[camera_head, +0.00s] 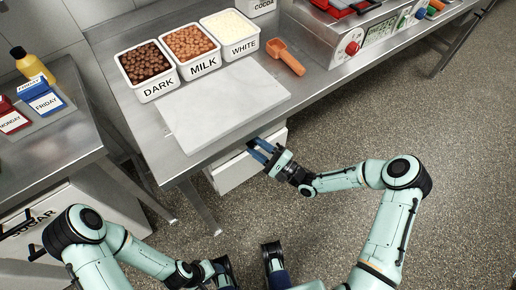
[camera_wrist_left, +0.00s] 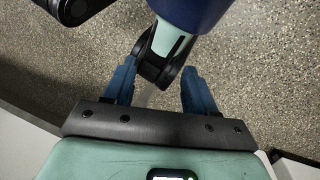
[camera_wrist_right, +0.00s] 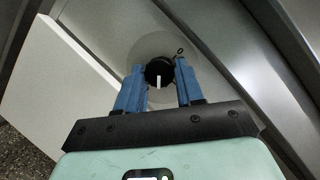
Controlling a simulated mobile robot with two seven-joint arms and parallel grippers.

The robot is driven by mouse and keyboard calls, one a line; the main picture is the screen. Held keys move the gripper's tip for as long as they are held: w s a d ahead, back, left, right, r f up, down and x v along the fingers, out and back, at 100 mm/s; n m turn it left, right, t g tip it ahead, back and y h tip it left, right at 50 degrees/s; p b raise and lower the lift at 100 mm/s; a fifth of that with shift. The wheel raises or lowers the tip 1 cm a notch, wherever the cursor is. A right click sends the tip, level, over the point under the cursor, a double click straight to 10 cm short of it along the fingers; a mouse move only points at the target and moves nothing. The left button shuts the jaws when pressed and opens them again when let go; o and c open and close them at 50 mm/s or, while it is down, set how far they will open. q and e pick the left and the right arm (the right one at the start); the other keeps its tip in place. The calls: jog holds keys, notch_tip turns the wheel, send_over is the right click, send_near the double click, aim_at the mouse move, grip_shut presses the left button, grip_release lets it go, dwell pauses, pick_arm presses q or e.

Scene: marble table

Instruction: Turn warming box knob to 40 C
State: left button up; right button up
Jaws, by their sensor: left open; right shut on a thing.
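The warming box (camera_head: 232,174) is a white box under the marble-topped table. Its round black knob (camera_wrist_right: 158,69) with a white pointer line shows in the right wrist view, on a pale round dial plate with a small dark mark at its upper right. The pointer line points down toward my wrist in that view. My right gripper (camera_head: 260,151) has its blue fingers on both sides of the knob and is shut on it. The knob is hidden in the head view. My left gripper (camera_wrist_left: 159,75) is open and empty, low over the floor near my body.
On the table stand tubs of dark (camera_head: 147,66), milk (camera_head: 191,48) and white (camera_head: 231,30) chocolate beside a marble slab (camera_head: 222,100). An orange scoop (camera_head: 290,59) lies to the right. A side table (camera_head: 42,151) is at the left. Table legs stand near the box.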

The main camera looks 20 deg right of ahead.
jog(key=m+t+b, duration=0.1)
jog(key=m, duration=0.2)
jog(key=m+t+h+b, duration=0.1)
jog(key=m, duration=0.1)
jog(key=shift+f+m, duration=0.2)
jog(key=shift+m, duration=0.2)
pick_arm(q)
jog(key=w+a+f+t+b, duration=0.1)
jog(key=w+a+f, duration=0.1)
jog(key=w+f, duration=0.2)
jog(key=shift+w+a+f+t+y, duration=0.35)
jog(key=shift+w+t+y, duration=0.05)
jog(key=shift+w, duration=0.45)
pick_arm(e)
jog(key=shift+a+m+t+h, duration=0.1)
jog(key=shift+m+t+h, duration=0.45)
jog(key=shift+m, duration=0.8)
jog(key=shift+a+m+t+h, duration=0.1)
jog(key=shift+m+t+h, duration=0.45)
jog(key=shift+m, duration=0.8)
pick_arm(q)
jog(key=shift+b, duration=0.3)
pick_arm(e)
jog(key=shift+r, duration=0.1)
jog(key=o, duration=1)
jog(key=shift+o, duration=0.2)
jog(key=v, duration=1.3)
jog(key=shift+s+f, duration=0.2)
jog(key=shift+f, duration=0.1)
